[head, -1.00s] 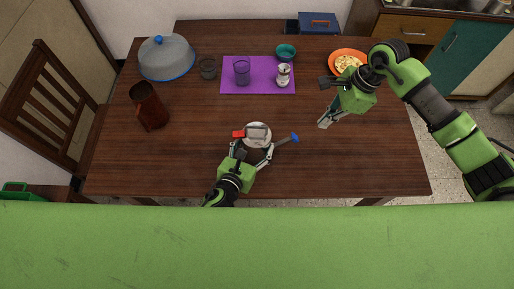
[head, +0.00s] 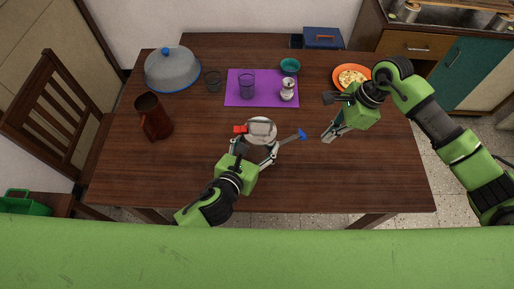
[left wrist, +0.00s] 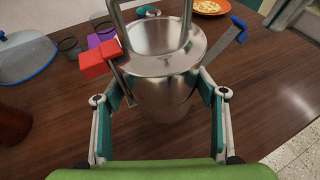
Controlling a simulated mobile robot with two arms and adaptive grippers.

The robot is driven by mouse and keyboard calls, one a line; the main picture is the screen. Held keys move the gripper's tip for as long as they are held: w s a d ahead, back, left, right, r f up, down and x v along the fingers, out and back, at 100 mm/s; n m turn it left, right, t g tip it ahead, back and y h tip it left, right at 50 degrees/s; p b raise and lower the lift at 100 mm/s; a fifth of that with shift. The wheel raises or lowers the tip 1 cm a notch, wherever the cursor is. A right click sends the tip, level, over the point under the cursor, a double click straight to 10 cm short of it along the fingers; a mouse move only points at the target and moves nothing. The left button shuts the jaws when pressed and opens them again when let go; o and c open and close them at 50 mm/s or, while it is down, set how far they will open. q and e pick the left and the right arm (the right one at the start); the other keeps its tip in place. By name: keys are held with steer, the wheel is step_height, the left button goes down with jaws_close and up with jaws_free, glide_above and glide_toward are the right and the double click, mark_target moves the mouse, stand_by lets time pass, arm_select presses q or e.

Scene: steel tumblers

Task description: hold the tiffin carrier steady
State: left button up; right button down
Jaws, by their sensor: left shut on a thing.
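The steel tiffin carrier (head: 264,127) is upright near the middle of the table, with a round lid and a loop handle on top. The left wrist view shows its shiny body (left wrist: 165,98) between my left fingers. A red tab (left wrist: 98,60) lies close to its left side, and a blue-ended arm (left wrist: 232,38) sticks out on the right. My left gripper (head: 256,146) is shut on the carrier's body from the front. My right gripper (head: 329,118) is open and empty, to the right of the carrier and apart from it. The carrier's underside is hidden.
Behind the carrier is a purple mat (head: 233,99) with a purple glass (head: 247,86) and a small silver pot (head: 288,89). A brown jug (head: 155,118), grey dome (head: 172,72) and orange plate (head: 340,72) stand farther out. The table's front right is clear.

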mark_target(257, 161)
arm_select(q)
steer(key=shift+h, duration=0.3)
steer(key=shift+s+f, duration=0.15)
steer(key=shift+f, duration=4.3)
steer(key=shift+f, duration=0.2)
steer(key=o, duration=2)
steer(key=shift+f, duration=0.1)
steer(key=shift+c, duration=0.2)
steer(key=shift+s, duration=0.2)
steer(key=shift+s+a, duration=0.15)
steer(key=shift+s, duration=0.1)
steer(key=shift+w, duration=0.2)
